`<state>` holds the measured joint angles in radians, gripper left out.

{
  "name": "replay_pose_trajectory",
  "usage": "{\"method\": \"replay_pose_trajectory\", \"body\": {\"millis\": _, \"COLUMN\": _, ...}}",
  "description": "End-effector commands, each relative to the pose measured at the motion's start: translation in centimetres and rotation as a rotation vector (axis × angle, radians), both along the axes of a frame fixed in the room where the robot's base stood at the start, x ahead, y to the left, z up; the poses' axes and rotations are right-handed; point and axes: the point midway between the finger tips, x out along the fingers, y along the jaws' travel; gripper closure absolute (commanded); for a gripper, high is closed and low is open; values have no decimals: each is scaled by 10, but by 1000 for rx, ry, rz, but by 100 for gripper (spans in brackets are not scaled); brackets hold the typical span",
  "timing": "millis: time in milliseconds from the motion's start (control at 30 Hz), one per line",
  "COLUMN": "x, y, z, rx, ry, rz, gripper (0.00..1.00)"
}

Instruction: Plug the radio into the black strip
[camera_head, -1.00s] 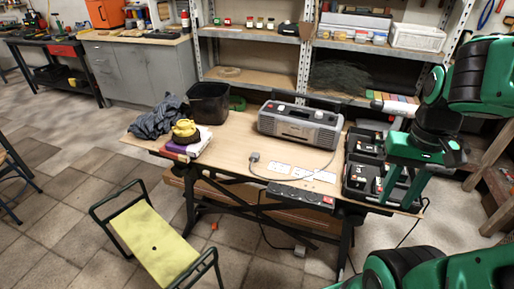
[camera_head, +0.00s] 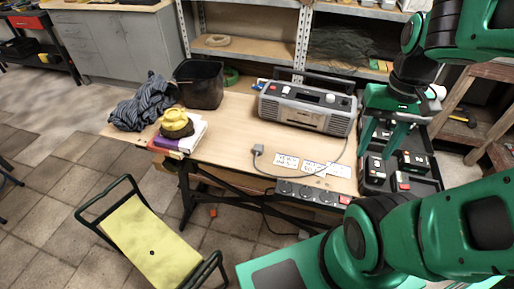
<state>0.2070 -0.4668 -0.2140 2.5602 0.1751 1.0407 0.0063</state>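The grey radio (camera_head: 308,107) stands at the back of the wooden table. Its cable curves down from the radio's right side to a grey plug (camera_head: 258,150), which lies on the tabletop left of some white cards. The black strip (camera_head: 308,192) runs along the table's front edge, with several round sockets and a red switch at its right end. My gripper (camera_head: 376,160) is at the table's right side, above the black tray, with its two green fingers pointing down and spread apart. It is right of the radio and away from the plug. Nothing shows between the fingers.
White cards (camera_head: 312,167) lie between plug and strip. The black tray (camera_head: 425,184) holds several dark boxes. A black bin (camera_head: 199,84), dark cloth (camera_head: 142,103) and books (camera_head: 181,137) with a yellow object on top fill the left end. A yellow-seated stool (camera_head: 151,243) stands in front.

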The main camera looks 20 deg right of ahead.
Motion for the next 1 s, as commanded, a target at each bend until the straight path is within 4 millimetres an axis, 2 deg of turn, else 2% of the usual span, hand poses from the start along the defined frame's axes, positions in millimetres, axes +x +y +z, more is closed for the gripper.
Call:
{"method": "replay_pose_trajectory", "body": {"millis": 67, "x": -9, "y": 0, "z": 4, "rx": 0, "ry": -14, "rz": 13, "gripper": 49}}
{"method": "replay_pose_trajectory", "body": {"millis": 100, "x": -6, "y": 0, "z": 5, "rx": -1, "ry": -16, "rz": 30, "gripper": 49}}
{"method": "replay_pose_trajectory", "body": {"millis": 167, "x": 3, "y": 0, "z": 3, "rx": -2, "ry": -20, "rz": 74, "gripper": 49}}
{"method": "replay_pose_trajectory", "body": {"millis": 233, "x": 21, "y": 3, "z": 0, "rx": -4, "ry": -28, "rz": 155, "gripper": 49}}
{"method": "replay_pose_trajectory", "body": {"millis": 467, "x": 110, "y": 21, "z": -23, "rx": 4, "ry": -85, "rz": 585, "gripper": 49}}
{"method": "replay_pose_trajectory", "body": {"millis": 700, "x": 203, "y": 66, "z": -65, "rx": 34, "ry": -181, "rz": 1044, "gripper": 49}}
{"method": "replay_pose_trajectory", "body": {"millis": 900, "x": 258, "y": 111, "z": -101, "rx": 61, "ry": -272, "rz": 1345, "gripper": 49}}
{"method": "replay_pose_trajectory", "body": {"millis": 1000, "x": 273, "y": 128, "z": -114, "rx": 71, "ry": -308, "rz": 1441, "gripper": 49}}
